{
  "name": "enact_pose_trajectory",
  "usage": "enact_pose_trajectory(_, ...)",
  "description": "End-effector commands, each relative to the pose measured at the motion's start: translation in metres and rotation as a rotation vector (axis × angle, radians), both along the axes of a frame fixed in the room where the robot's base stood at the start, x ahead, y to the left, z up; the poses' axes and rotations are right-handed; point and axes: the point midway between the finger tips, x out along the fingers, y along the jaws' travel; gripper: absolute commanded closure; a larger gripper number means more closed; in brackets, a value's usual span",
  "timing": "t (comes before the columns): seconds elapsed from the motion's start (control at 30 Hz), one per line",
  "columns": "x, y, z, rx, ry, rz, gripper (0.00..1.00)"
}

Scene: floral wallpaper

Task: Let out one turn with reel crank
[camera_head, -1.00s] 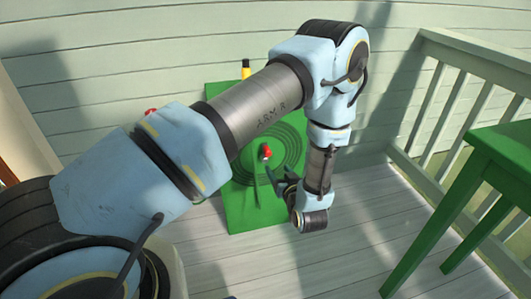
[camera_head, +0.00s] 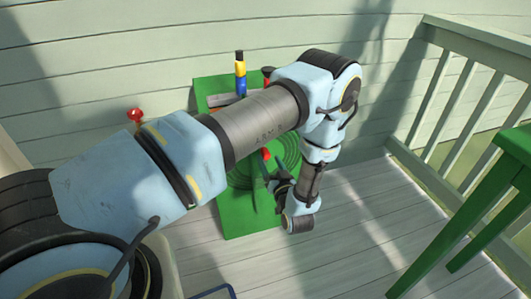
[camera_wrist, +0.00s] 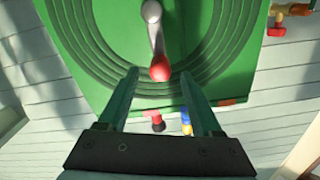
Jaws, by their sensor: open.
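The reel crank is a grey metal lever (camera_wrist: 152,30) with a red knob (camera_wrist: 160,68), on a green panel (camera_wrist: 85,25) with concentric grooves. In the head view the red knob (camera_head: 266,154) shows just below my arm, and the green panel (camera_head: 235,225) stands against the wall. My gripper (camera_wrist: 158,76) is open and empty. In the wrist view its two green fingers point toward the panel, with the red knob between their tips in the picture. I cannot tell whether they touch it. In the head view my gripper (camera_head: 272,180) is just below the knob, and my arm hides much of the panel.
A blue, yellow and black handle (camera_head: 240,74) stands at the panel's top. A red knob (camera_head: 135,114) sits left of the panel. A green table (camera_head: 505,190) and a railing (camera_head: 445,110) stand at the right. The plank floor (camera_head: 360,240) before the panel is mostly clear.

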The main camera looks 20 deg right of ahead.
Motion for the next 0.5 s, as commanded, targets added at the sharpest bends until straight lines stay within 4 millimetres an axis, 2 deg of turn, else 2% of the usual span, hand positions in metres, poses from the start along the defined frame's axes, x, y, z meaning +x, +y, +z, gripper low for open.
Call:
enact_pose_trajectory(0.1,0.021,-0.002,0.001,0.000,-0.001,0.002,0.34)
enact_pose_trajectory(0.2,0.033,-0.004,0.000,0.000,0.000,0.002,0.34)
enact_pose_trajectory(0.5,0.045,-0.005,0.000,0.001,0.001,0.000,0.34)
